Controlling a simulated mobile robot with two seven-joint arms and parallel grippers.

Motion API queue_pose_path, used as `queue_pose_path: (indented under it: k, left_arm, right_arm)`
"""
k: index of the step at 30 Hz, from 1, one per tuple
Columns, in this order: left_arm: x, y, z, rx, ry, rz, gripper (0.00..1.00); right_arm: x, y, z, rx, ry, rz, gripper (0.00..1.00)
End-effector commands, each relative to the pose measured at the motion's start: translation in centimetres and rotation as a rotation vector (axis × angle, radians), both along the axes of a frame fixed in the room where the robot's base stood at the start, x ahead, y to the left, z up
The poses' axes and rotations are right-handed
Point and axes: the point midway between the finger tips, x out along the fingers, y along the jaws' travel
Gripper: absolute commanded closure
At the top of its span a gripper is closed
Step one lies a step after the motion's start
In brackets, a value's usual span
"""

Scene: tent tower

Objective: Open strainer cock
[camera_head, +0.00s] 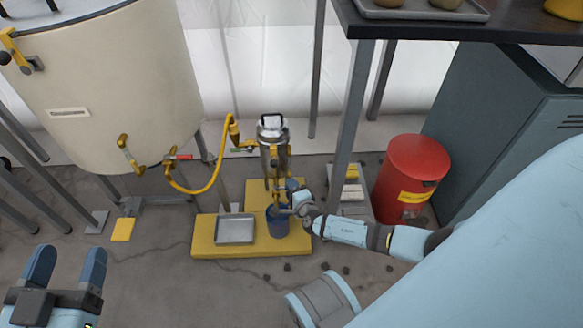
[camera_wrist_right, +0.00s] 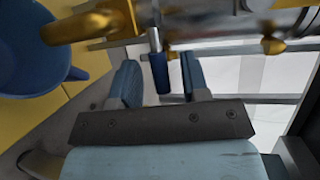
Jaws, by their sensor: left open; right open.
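The strainer (camera_head: 274,152) is a steel cylinder standing over a yellow platform. In the right wrist view its metal body (camera_wrist_right: 215,20) runs along the top, with a brass spout (camera_wrist_right: 85,28) to the left. A lever with a dark blue grip (camera_wrist_right: 160,72), seemingly the strainer cock's handle, points down between the fingers of my right gripper (camera_wrist_right: 160,82). The fingers are open, with gaps on both sides of the grip. In the head view my right gripper (camera_head: 290,197) is at the strainer's lower part, which it partly hides. My left gripper (camera_head: 66,272) is open and empty, far from the strainer.
A blue bucket (camera_head: 278,222) stands below the strainer, beside a metal tray (camera_head: 236,230) on the yellow platform (camera_head: 215,249). A yellow hose (camera_head: 212,178) links the large cream tank (camera_head: 110,85) to the strainer. A red drum (camera_head: 410,170) and table leg (camera_head: 350,110) stand right.

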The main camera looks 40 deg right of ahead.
Motion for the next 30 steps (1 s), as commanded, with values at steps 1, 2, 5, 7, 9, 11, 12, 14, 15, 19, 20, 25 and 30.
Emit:
queue_pose_path:
  k: [1, 2, 5, 7, 9, 11, 12, 14, 15, 19, 20, 25, 30]
  left_arm:
    - [0.0, 0.0, 0.0, 0.002, -0.002, 0.0, 0.36]
    - [0.0, 0.0, 0.1, 0.002, -0.003, 0.0, 0.36]
    - [0.0, 0.0, 0.1, 0.001, -0.004, 0.0, 0.36]
    - [0.0, 0.0, 0.1, 0.0, -0.004, 0.0, 0.36]
    - [-0.1, 0.0, 0.2, -0.001, -0.003, 0.0, 0.36]
    - [-0.1, 0.0, 0.2, -0.002, -0.003, 0.0, 0.36]
    - [-0.1, 0.0, 0.1, -0.002, -0.003, 0.0, 0.36]
    - [-0.1, 0.0, 0.2, -0.003, -0.002, 0.001, 0.36]
    - [-0.1, 0.0, 0.2, -0.003, -0.002, 0.001, 0.36]
    - [-0.1, 0.0, 0.3, -0.005, -0.002, 0.0, 0.36]
    - [-0.1, 0.0, 0.3, -0.005, 0.0, -0.001, 0.36]
    - [-0.2, -0.1, 0.9, -0.02, 0.019, -0.004, 0.36]
    - [-0.6, -0.4, 0.9, -0.065, 0.086, -0.006, 0.36]
  right_arm:
    - [0.1, 0.0, 0.0, 0.0, 0.0, 0.0, 0.58]
    - [0.1, 0.0, 0.0, 0.0, 0.0, 0.0, 0.58]
    - [0.0, 0.0, 0.0, 0.0, 0.0, 0.0, 0.58]
    - [0.0, 0.0, 0.0, 0.0, 0.0, 0.0, 0.62]
    - [0.0, 0.0, 0.0, 0.001, 0.0, 0.0, 0.79]
    - [0.0, 0.0, 0.0, 0.001, 0.0, 0.0, 0.92]
    - [0.0, 0.0, 0.0, 0.001, 0.0, 0.0, 1.0]
    - [0.0, 0.0, 0.0, 0.001, 0.0, 0.0, 1.0]
    - [0.0, 0.0, 0.0, 0.001, 0.0, 0.0, 1.0]
    - [0.0, 0.0, 0.1, 0.0, -0.001, -0.003, 1.0]
    - [0.0, 0.1, 0.1, 0.001, -0.001, -0.006, 1.0]
    - [-0.2, 0.3, 0.3, 0.002, 0.0, -0.048, 1.0]
    - [-0.4, 0.6, 0.4, 0.001, 0.0, -0.131, 1.0]
